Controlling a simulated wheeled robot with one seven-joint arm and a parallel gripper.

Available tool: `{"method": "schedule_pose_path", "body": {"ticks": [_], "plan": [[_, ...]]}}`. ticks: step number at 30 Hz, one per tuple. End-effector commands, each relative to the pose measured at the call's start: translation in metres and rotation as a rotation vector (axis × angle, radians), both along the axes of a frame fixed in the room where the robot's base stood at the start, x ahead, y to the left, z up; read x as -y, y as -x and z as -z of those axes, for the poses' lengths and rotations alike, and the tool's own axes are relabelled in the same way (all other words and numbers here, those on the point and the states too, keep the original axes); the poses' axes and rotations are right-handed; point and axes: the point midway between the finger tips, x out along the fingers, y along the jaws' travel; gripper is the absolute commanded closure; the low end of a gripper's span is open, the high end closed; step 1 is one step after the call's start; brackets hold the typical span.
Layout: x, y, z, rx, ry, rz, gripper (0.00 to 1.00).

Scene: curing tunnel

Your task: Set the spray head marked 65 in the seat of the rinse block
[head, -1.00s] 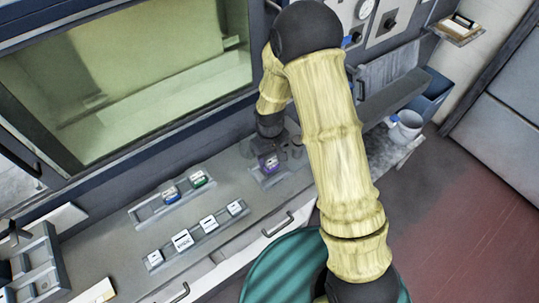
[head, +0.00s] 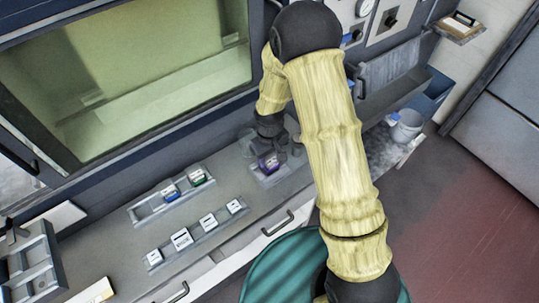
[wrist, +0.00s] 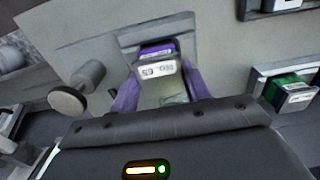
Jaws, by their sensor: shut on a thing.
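The purple spray head (wrist: 157,52) shows in the wrist view with a white label facing the camera. In the head view the purple spray head (head: 267,162) is at the small grey rinse block (head: 273,179), below my wrist. The block's grey edge (wrist: 126,38) also shows around the head in the wrist view. I cannot tell whether the head is fully down in the seat; its underside is hidden.
A grey rack (head: 149,214) holds a blue and a green spray head. A front rack (head: 196,238) holds several white-labelled pieces. A round grey knob (wrist: 68,100) stands left of my gripper in the wrist view. The bench between the racks and the rinse block is clear.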

Motion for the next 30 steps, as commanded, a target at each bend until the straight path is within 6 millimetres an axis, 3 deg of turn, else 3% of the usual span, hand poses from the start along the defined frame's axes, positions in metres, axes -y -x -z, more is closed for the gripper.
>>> {"method": "schedule_pose_path", "body": {"ticks": [13, 14, 17, 30], "plan": [[0.0008, -0.0006, 0.0055, 0.001, -0.001, 0.002, 0.80], [0.0009, -0.0006, 0.0049, 0.001, -0.001, 0.002, 0.47], [0.0011, -0.0006, 0.0048, 0.001, -0.001, 0.002, 0.28], [-0.0001, -0.0005, -0.0009, 0.001, -0.001, 0.000, 0.28]]}}
